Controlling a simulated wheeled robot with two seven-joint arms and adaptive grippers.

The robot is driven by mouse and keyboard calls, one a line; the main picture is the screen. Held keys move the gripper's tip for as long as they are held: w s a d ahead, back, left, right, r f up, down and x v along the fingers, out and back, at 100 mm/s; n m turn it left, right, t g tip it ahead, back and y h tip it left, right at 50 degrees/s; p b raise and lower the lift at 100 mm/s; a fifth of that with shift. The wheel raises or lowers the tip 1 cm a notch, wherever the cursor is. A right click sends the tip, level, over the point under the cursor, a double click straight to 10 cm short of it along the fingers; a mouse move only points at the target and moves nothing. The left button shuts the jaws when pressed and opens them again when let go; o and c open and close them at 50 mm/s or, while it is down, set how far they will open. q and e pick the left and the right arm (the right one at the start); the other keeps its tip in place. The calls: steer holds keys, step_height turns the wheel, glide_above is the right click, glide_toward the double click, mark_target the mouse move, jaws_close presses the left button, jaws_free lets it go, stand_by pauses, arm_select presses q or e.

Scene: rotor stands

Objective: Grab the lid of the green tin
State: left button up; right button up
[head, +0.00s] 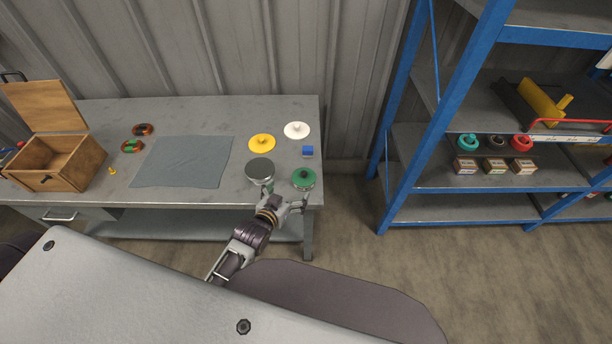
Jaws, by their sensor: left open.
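The green tin (303,185) stands near the right front corner of the grey table. Its round green lid (303,176) has a small knob in the middle and appears to sit on top of it. My left gripper (287,191) is open and empty at the table's front edge. Its right finger is just in front of the green tin, and its left finger is near a round silver-topped tin (260,169). I cannot tell whether either finger touches a tin. My right gripper is not in view.
A yellow lid (262,142), a white lid (296,130) and a blue cube (308,151) lie behind the tins. A grey cloth (182,162) and an open wooden box (58,162) are farther left. A blue-framed shelf (400,150) stands right of the table, across a gap.

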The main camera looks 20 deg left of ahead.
arm_select(q)
steer(key=shift+s, duration=0.15)
steer(key=shift+w, duration=0.2)
glide_toward(303, 174)
steer(key=shift+x, duration=2.25)
steer(key=shift+d, duration=0.15)
steer(key=shift+x, duration=2.55)
steer(key=c, duration=1)
